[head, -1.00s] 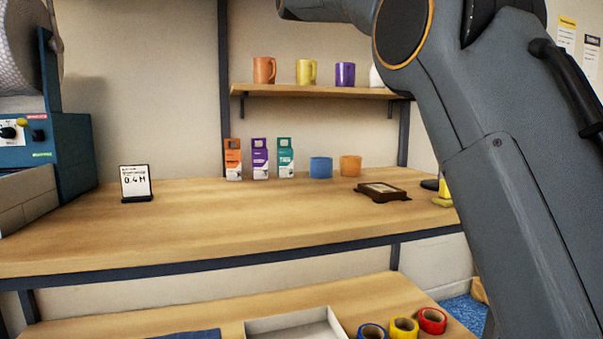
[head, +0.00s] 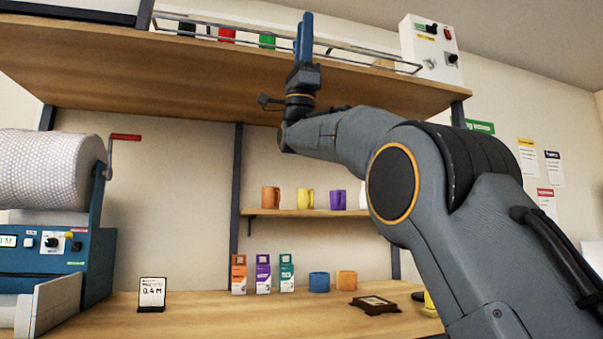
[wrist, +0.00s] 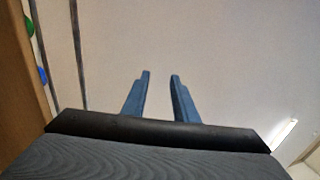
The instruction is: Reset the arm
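My gripper (head: 304,38) points straight up at the end of my grey arm, in front of the upper shelf's front edge in the head view. In the wrist view its two blue fingers (wrist: 159,78) stand apart with a clear gap between them. Nothing is held between them. The wrist view behind the fingers shows mostly bare, pale surface.
The upper shelf (head: 150,62) with a wire rail is close behind my gripper. A white control box (head: 432,50) stands at its right. Mugs (head: 305,198) sit on the small shelf; small cartons (head: 263,275) stand on the bench. A bubble-wrap roll (head: 50,170) is at left.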

